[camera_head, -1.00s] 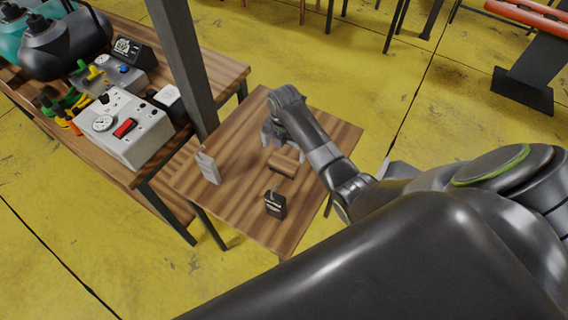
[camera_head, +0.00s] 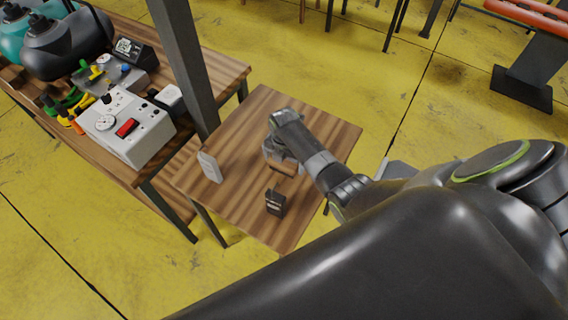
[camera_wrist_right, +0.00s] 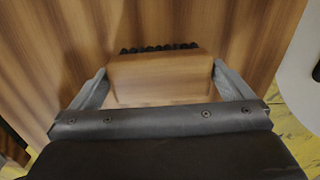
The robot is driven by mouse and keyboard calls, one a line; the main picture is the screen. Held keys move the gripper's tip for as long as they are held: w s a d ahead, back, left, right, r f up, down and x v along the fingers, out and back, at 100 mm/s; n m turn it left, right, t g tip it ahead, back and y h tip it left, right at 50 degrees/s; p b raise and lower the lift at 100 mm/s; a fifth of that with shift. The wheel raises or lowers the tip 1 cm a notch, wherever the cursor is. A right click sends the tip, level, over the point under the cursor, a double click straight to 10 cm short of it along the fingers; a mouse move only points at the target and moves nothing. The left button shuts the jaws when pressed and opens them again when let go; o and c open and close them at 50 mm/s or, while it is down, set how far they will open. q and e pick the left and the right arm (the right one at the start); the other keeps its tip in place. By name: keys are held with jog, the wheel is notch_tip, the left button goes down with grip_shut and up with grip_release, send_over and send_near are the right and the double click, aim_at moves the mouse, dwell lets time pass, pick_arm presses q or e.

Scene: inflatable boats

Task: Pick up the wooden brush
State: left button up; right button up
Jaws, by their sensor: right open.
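The wooden brush (camera_wrist_right: 160,75) lies on the small wooden table, with dark bristles showing along its far edge in the right wrist view. In the head view the brush (camera_head: 283,168) is partly hidden by my right gripper (camera_head: 279,160). In the right wrist view my right gripper (camera_wrist_right: 158,78) is open, with one finger on each side of the brush's wooden body. I cannot tell whether the fingers touch it. My left gripper is not in view.
The small wooden table (camera_head: 240,125) also holds a white upright box (camera_head: 209,167) at its left and a dark box (camera_head: 275,203) near its front corner. A dark post (camera_head: 183,65) stands beside it. A longer bench carries a grey control box (camera_head: 128,128).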

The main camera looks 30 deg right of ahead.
jog(key=c, duration=0.7)
jog(key=shift+r, duration=0.15)
jog(key=shift+c, duration=0.2)
jog(key=shift+r+b, duration=0.6)
jog(key=shift+r, duration=4.3)
